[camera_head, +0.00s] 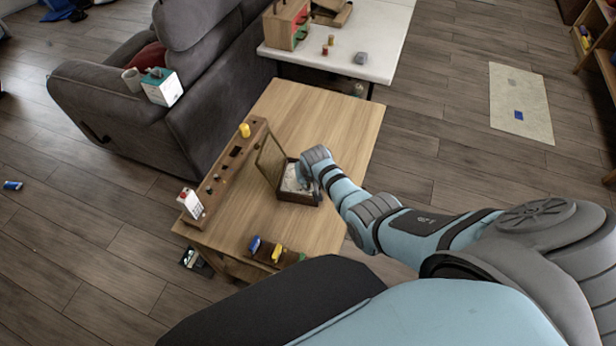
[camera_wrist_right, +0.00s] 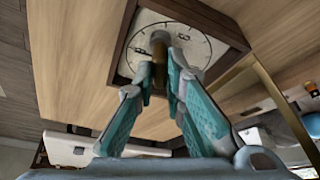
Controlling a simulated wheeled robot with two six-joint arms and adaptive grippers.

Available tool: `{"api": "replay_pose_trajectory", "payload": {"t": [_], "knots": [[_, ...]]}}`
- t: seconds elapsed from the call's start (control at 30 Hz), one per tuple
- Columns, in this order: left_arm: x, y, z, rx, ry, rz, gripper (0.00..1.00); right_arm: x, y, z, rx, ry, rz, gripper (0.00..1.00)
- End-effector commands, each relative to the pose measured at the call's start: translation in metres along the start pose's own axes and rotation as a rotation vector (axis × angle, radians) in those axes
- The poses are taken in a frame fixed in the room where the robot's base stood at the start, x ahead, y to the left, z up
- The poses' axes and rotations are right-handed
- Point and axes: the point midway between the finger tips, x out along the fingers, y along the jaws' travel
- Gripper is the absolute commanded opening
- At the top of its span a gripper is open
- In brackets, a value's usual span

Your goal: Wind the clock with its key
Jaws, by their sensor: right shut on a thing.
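The clock lies face up on the wooden table, with a dark wooden case (camera_head: 312,200) and a pale dial (camera_head: 291,178). Its framed door (camera_head: 270,160) stands open on the left side. In the right wrist view, the dial (camera_wrist_right: 197,45) and case rim (camera_wrist_right: 228,28) fill the top. My right gripper (camera_wrist_right: 155,78) is shut on a brass-coloured key (camera_wrist_right: 160,44), whose far end is over the dial. Whether the key sits in a winding hole cannot be told. In the head view, my right wrist covers part of the clock. My left gripper is not in view.
The wooden table (camera_head: 335,120) is clear behind the clock. A long wooden rack (camera_head: 222,175) with small items runs along its left edge. A small holder with coloured pieces (camera_head: 275,252) stands at the front. A grey sofa (camera_head: 205,75) and a white table (camera_head: 385,50) are near.

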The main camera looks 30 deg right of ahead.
Motion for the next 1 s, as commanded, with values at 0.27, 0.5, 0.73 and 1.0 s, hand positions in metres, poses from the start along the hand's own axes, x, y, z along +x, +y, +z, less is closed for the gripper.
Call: {"api": "replay_pose_trajectory", "payload": {"t": [0.27, 0.5, 0.73, 1.0], "knots": [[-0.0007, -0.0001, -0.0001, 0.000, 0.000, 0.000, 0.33, 0.0001, -0.0001, -0.0007, 0.017, 0.001, 0.008, 0.00], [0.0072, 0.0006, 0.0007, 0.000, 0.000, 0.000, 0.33, 0.0015, -0.0001, -0.0006, 0.233, 0.003, 0.098, 0.00], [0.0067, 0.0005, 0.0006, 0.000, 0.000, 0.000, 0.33, 0.0003, 0.0004, -0.0005, 0.256, 0.002, 0.108, 0.00], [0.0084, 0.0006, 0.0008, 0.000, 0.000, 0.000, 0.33, 0.0012, -0.0002, 0.0002, 0.282, 0.000, 0.118, 0.00]]}}
